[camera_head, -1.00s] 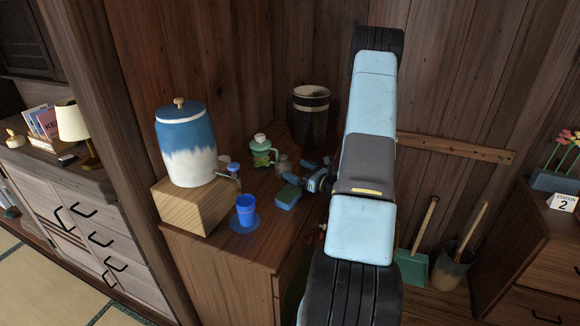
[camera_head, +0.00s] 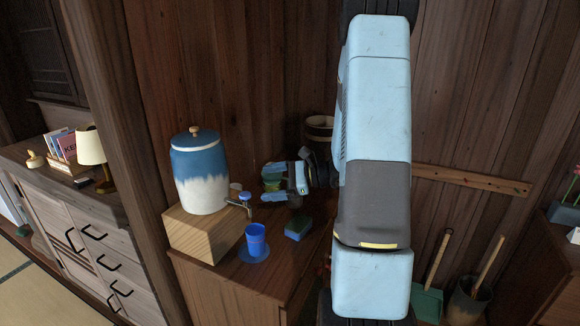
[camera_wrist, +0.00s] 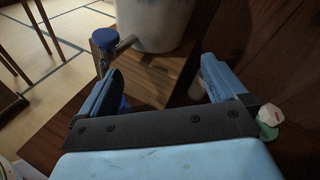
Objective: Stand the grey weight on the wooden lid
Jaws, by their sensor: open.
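A small pale grey cylinder (camera_head: 236,187) stands beside the crock; a similar pale thing (camera_wrist: 195,88) shows near the right finger in the wrist view. I cannot tell if it is the grey weight. A greyish jar-like thing seen earlier near the green jar is now hidden by my gripper. I cannot make out a separate wooden lid.
A blue and white crock (camera_head: 200,178) with a tap (camera_head: 240,203) stands on a wooden block (camera_head: 205,236). A blue cup (camera_head: 255,240) on a saucer (camera_head: 254,256) and a blue sponge (camera_head: 298,228) are in front. A dark tub (camera_head: 318,127) stands behind.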

